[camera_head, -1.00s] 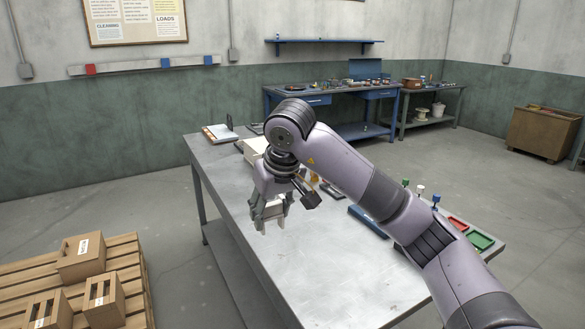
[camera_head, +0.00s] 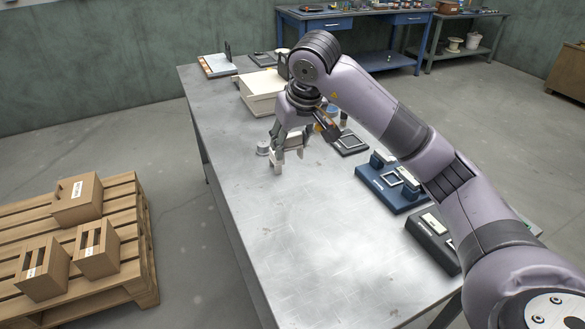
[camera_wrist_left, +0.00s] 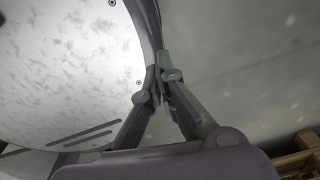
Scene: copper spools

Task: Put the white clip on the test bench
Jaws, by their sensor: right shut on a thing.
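I cannot tell whether the piece touches the tabletop. My left gripper (camera_wrist_left: 160,75) shows only in the left wrist view, its fingertips together and nothing seen between them. A blue workbench (camera_head: 350,25) stands behind the metal table; no label shows which one is the test bench.
A blue fixture (camera_head: 380,190) and a black fixture (camera_head: 428,240) lie to the right. The table's near middle is clear. A pallet (camera_head: 130,245) with cardboard boxes stands left.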

